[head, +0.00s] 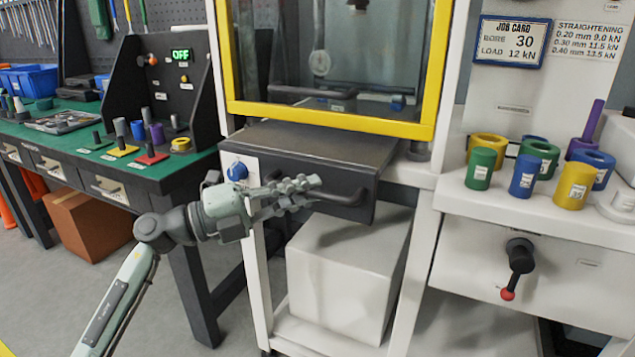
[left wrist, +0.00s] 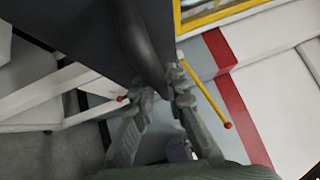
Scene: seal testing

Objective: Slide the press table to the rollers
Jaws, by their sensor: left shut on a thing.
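The press table (head: 320,143) is a dark grey slab with a black bar handle (head: 362,192) on its front face. It sticks out at the front of the white press frame, below the yellow-framed window. My left gripper (head: 311,190) is shut on the handle, near its left part. In the left wrist view the dark handle (left wrist: 150,55) runs between the two fingers of the left gripper (left wrist: 163,90). I cannot make out the rollers clearly. My right gripper is not in view.
A white box (head: 345,270) stands under the press table. A blue knob (head: 237,171) sits on the frame left of it. Coloured cylinders and rings stand on the right shelf (head: 540,212), above a red-tipped crank (head: 515,270). A green-topped bench (head: 90,150) is at left.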

